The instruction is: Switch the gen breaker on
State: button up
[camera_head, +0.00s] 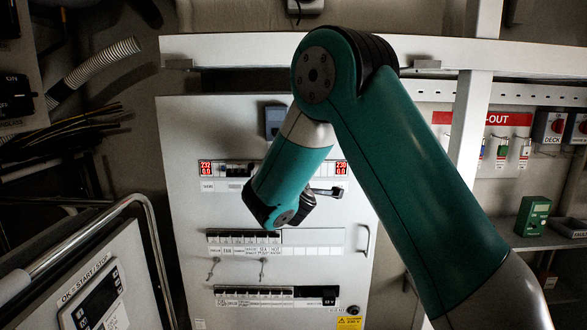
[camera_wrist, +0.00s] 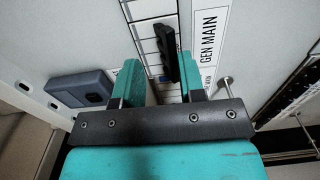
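The gen breaker shows in the wrist view as a black lever (camera_wrist: 167,45) on a white breaker row, beside a white label (camera_wrist: 209,42) reading GEN MAIN. My gripper (camera_wrist: 160,65) is open, with its two teal fingers apart. The lever appears in the gap between them, nearer the right finger. I cannot tell whether a finger touches it or which position the lever is in. In the head view my arm covers the middle of the upper breaker row on the white panel (camera_head: 185,130), and the gripper is mostly hidden.
Red displays (camera_head: 206,168) flank the upper breaker row. Lower breaker rows (camera_head: 255,292) and a panel handle (camera_head: 365,240) sit below. A metal rail (camera_head: 150,215) stands at the left. A blue-grey box (camera_wrist: 82,88) sits left of the fingers in the wrist view.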

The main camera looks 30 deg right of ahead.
jog(key=shift+w+d+r, duration=0.1)
jog(key=shift+r, duration=0.1)
grip_shut()
jog(key=shift+d+r, duration=0.1)
jog(key=shift+r, duration=0.1)
grip_release()
jog(key=shift+r, duration=0.1)
jog(key=shift+f, duration=0.2)
jog(key=s+a+f+b, duration=0.9)
jog(key=s+b, duration=0.5)
jog(key=b, duration=0.4)
jog(key=shift+a+f+b, duration=0.3)
jog(key=shift+a+f, duration=0.1)
jog(key=shift+f, duration=0.5)
